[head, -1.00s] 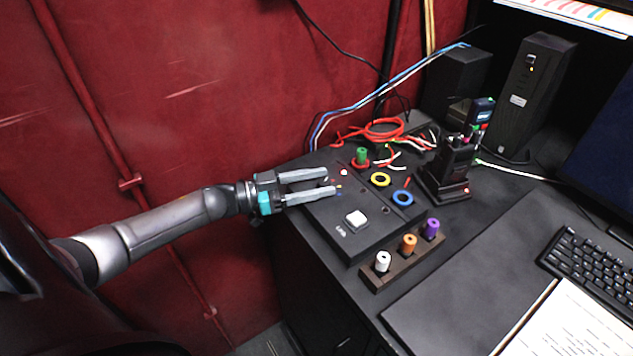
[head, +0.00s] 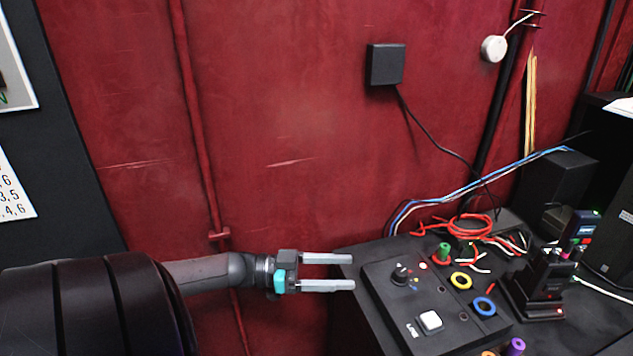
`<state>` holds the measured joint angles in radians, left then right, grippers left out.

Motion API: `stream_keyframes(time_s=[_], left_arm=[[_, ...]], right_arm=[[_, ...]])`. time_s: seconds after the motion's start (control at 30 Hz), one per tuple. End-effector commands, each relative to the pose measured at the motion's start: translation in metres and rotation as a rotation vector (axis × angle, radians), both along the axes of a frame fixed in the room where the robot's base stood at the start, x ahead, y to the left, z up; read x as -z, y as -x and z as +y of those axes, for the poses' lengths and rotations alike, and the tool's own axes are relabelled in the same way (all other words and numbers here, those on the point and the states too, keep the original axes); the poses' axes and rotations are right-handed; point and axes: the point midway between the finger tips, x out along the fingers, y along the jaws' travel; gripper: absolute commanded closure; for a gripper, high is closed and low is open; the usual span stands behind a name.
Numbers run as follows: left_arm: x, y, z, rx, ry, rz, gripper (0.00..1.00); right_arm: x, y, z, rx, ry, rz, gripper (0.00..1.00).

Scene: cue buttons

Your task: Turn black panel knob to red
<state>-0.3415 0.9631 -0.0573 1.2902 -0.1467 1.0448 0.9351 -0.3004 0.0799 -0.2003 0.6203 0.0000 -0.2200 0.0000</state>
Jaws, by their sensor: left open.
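The black panel (head: 385,301) lies on the dark desk at the lower right. Its black knob (head: 400,274) stands at the panel's left part, with a pale mark on it and small coloured dots beside it. The dots are too small to tell which one the knob points at. My left gripper (head: 352,272) is open and empty, pointing right. Its fingertips are left of the knob, apart from it, near the panel's left edge. My right gripper is not in view.
On the panel are a white button (head: 430,321), a lit red lamp (head: 422,265), a green peg (head: 444,252), a yellow ring (head: 461,281) and a blue ring (head: 484,306). Red cable (head: 470,226) lies behind. A black device (head: 541,283) stands right. The red wall is behind.

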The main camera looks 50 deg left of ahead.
Motion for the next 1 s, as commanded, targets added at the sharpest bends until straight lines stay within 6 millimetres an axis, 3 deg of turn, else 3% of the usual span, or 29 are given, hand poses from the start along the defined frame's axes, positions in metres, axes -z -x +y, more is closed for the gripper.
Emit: stream_keyframes(time_s=[0.1,0.3,1.0], left_arm=[[0.000,0.017,0.015,-0.001,-0.003,0.004,0.33],[0.000,0.031,0.028,-0.001,0.000,0.000,0.33],[0.002,0.033,0.030,-0.008,-0.001,0.002,0.33]], right_arm=[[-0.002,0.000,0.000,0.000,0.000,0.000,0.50],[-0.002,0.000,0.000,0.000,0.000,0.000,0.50],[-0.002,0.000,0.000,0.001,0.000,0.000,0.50]])
